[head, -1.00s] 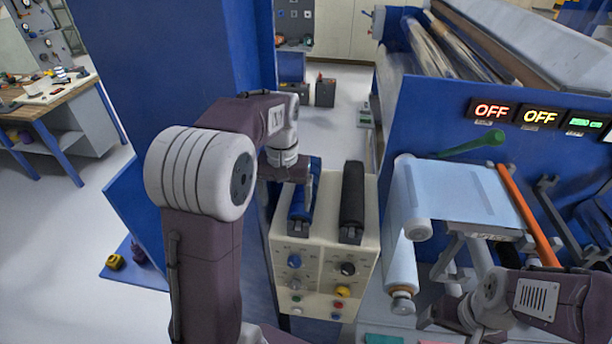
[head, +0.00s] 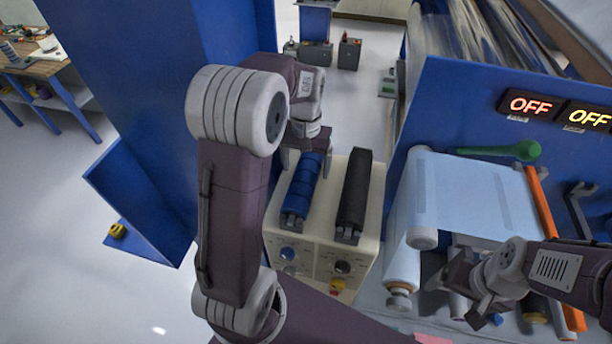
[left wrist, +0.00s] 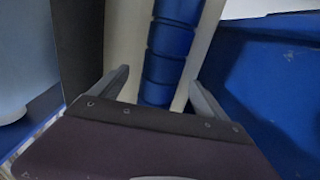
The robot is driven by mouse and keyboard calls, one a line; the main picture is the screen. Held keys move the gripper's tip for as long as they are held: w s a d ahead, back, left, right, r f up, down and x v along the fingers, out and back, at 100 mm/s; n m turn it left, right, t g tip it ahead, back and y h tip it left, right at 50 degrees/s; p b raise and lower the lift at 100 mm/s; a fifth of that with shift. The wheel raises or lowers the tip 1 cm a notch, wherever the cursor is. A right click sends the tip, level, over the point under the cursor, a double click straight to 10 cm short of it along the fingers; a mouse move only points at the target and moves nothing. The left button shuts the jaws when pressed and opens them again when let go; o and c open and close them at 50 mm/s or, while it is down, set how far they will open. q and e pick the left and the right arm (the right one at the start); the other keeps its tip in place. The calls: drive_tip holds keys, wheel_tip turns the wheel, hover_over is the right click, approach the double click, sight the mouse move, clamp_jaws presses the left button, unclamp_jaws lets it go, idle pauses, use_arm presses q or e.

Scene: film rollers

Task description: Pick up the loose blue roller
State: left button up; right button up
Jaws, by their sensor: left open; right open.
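The loose blue roller (head: 302,190) lies in a slot on top of the cream control box, beside a black roller (head: 354,190). My left gripper (head: 305,160) is over the far end of the blue roller, pointing down, with nothing held. In the left wrist view the blue roller (left wrist: 167,50) runs between the open fingers (left wrist: 158,92), one on each side, with gaps; I cannot tell the height between them. My right gripper (head: 478,305) is empty at the lower right, near the machine's front.
The cream control box (head: 312,262) carries knobs on its front. A blue column (head: 215,40) stands close on the left. Floor behind the box is partly clear.

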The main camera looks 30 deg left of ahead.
sight(305, 170)
use_arm(q)
drive_tip(key=f, duration=0.1)
drive_tip(key=f+p, duration=0.1)
drive_tip(key=f, duration=0.2)
drive_tip(key=shift+w+a+f+p, duration=0.15)
drive_tip(key=shift+w+a+p, duration=0.05)
drive_tip(key=shift+w+p, duration=0.2)
drive_tip(key=shift+s+f, duration=0.2)
drive_tip(key=shift+f, duration=0.2)
drive_tip(key=c, duration=0.7)
drive_tip(key=shift+w, duration=0.1)
clamp_jaws()
